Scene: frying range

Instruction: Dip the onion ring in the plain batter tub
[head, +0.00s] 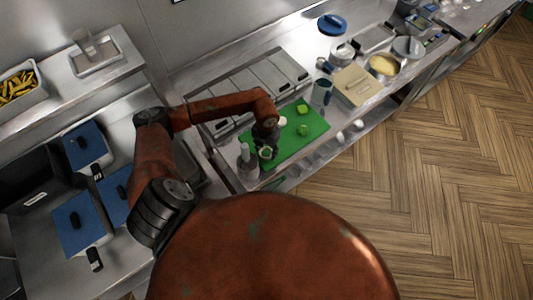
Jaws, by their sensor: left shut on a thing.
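My left gripper (267,148) points down over the near left part of the green cutting board (310,140). It is shut on a small pale, green-tinged piece (267,154), which looks like the onion ring, though it is too small to be sure. I cannot tell whether it touches the board. A round metal container with pale yellow contents (383,65) stands at the upper right of the counter; it may be the plain batter tub, but no label is readable. My right gripper is not in view.
Green pieces (303,130) and a white piece (282,121) lie on the board. A beige box (355,86) and a dark cup (321,92) stand between board and yellow container. Blue-lidded fryers (78,224) are at left.

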